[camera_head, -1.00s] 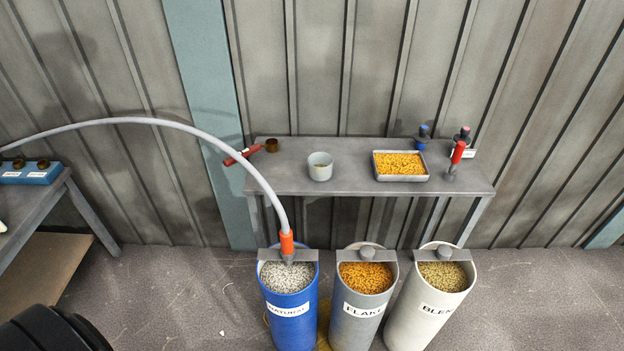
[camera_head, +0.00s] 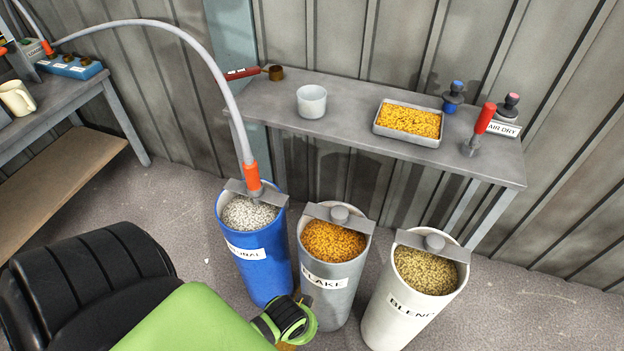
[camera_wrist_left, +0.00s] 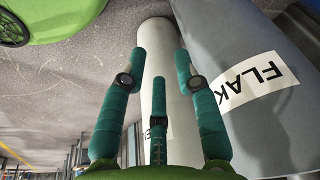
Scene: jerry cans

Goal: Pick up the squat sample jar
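A squat, pale, open-topped jar (camera_head: 311,103) stands upright on the back bench, left of the tray of yellow pellets; I take it to be the sample jar. It is not visible in the left wrist view. My left arm comes in at the bottom left of the head view, its fingers out of that frame. In the left wrist view my left gripper (camera_wrist_left: 159,60) has its teal fingers spread apart with nothing between them. It is low, near the bins and away from the jar. My right gripper is not in view.
Blue (camera_head: 263,265), grey (camera_head: 333,284) and white (camera_head: 397,310) bins stand in front. A grey hose (camera_head: 214,70) arches to the blue bin.

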